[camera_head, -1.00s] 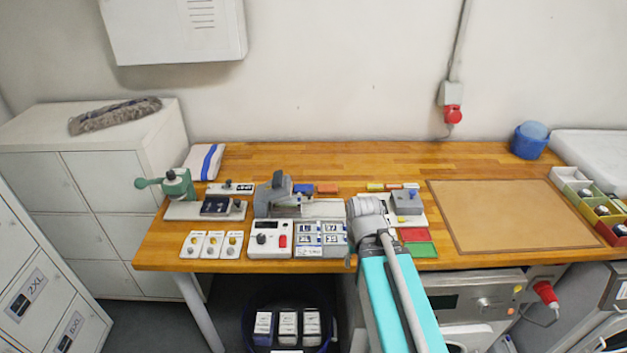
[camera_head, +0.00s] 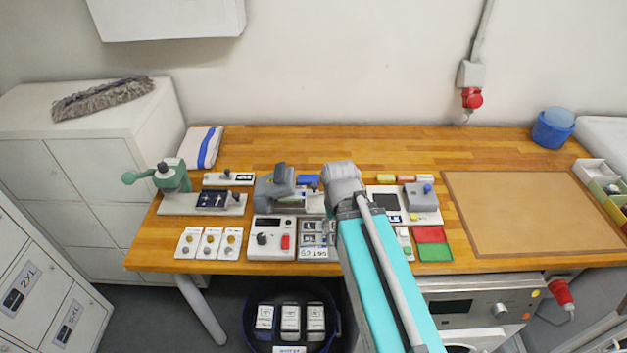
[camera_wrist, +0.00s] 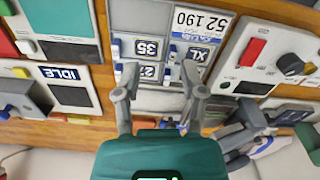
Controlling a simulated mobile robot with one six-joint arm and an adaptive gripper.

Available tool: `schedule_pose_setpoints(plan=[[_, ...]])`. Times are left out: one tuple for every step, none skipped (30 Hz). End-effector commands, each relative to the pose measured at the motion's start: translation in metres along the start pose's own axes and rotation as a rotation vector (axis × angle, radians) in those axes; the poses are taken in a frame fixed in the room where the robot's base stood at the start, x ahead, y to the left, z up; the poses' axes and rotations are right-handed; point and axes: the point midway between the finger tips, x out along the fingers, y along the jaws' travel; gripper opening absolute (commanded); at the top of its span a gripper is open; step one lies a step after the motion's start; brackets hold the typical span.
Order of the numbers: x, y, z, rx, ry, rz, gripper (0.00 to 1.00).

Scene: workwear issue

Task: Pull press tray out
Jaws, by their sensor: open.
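The grey press (camera_head: 274,188) stands near the middle of the bench. A pale grey part that looks like its tray (camera_head: 314,203) extends from its right side, partly hidden by my arm. In the wrist view, the dark grey press (camera_wrist: 243,133) is at lower right. My gripper (camera_wrist: 160,95) is open, its two fingers apart and pointing toward the label panel. A pale grey surface shows between the fingers; I cannot tell whether it is the tray or whether they touch it. In the head view my arm hides the fingertips.
A control box (camera_head: 271,239) with a red button and a size-label panel (camera_head: 318,240) stand in front of the press. A grey device (camera_head: 417,197) and red and green pads (camera_head: 432,242) lie right of my arm. A brown mat (camera_head: 535,212) is clear.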

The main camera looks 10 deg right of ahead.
Motion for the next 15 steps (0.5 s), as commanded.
schedule_pose_setpoints(plan=[[0.0, 0.0, 0.0001, 0.0, 0.0, 0.0, 0.53], [0.0, 0.0, 0.0001, 0.0, 0.0, 0.0, 0.53], [0.0, 0.0, 0.0002, 0.0, 0.0, 0.0, 0.53], [0.0, 0.0, 0.0002, 0.0, 0.0, 0.0, 0.53], [0.0, 0.0, 0.0002, 0.0, 0.0, 0.0, 0.53], [0.0, 0.0, 0.0001, 0.0, 0.0, 0.0, 0.53], [0.0, 0.0, 0.0001, 0.0, 0.0, 0.0, 0.53], [0.0, 0.0, 0.0001, 0.0, 0.0, 0.0, 0.53], [0.0, 0.0, 0.0001, 0.0, 0.0, 0.0, 0.53], [0.0, 0.0, 0.0, 0.0, 0.0, 0.0, 0.53], [-0.0001, 0.0, -0.0002, 0.0, 0.0, 0.0, 0.53], [-0.0005, 0.0, -0.001, -0.002, 0.0, 0.0, 0.53], [-0.0009, 0.0, -0.0022, -0.004, 0.0, 0.0, 0.53], [-0.0016, 0.0, -0.0038, -0.007, 0.0, 0.0, 0.53], [-0.0027, 0.0, -0.0068, -0.013, 0.0, 0.0, 0.53]])
